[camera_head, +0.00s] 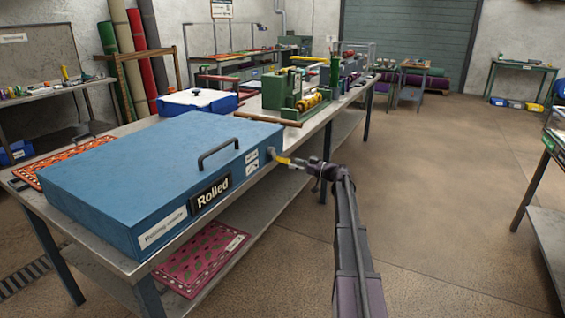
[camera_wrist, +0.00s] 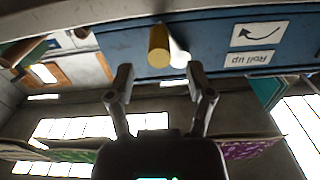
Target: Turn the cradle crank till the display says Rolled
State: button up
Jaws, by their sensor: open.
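The blue rolling cradle (camera_head: 130,165) lies on a long metal-topped bench. The display (camera_head: 210,194) on its front face reads "Rolled". The crank's yellow grip (camera_head: 284,160) sticks out at the cradle's right end. In the wrist view the yellow grip (camera_wrist: 158,45) stands just beyond my fingertips, against the blue face. My gripper (camera_head: 301,163) is open and empty at the grip's outer end, with its fingers (camera_wrist: 161,82) apart on either side in the wrist view. A "Roll up" label with an arrow (camera_wrist: 257,36) shows upside down there.
An orange patterned rug (camera_head: 75,150) lies behind the cradle, and a pink rug (camera_head: 200,258) lies on the lower shelf. A green machine (camera_head: 287,88) and a blue-and-white box (camera_head: 197,101) stand farther along the bench.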

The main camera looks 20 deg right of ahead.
aim_at(277, 159)
jog(key=shift+x, duration=2.8)
grip_shut()
jog(key=shift+a, duration=0.2)
jog(key=shift+d, duration=0.1)
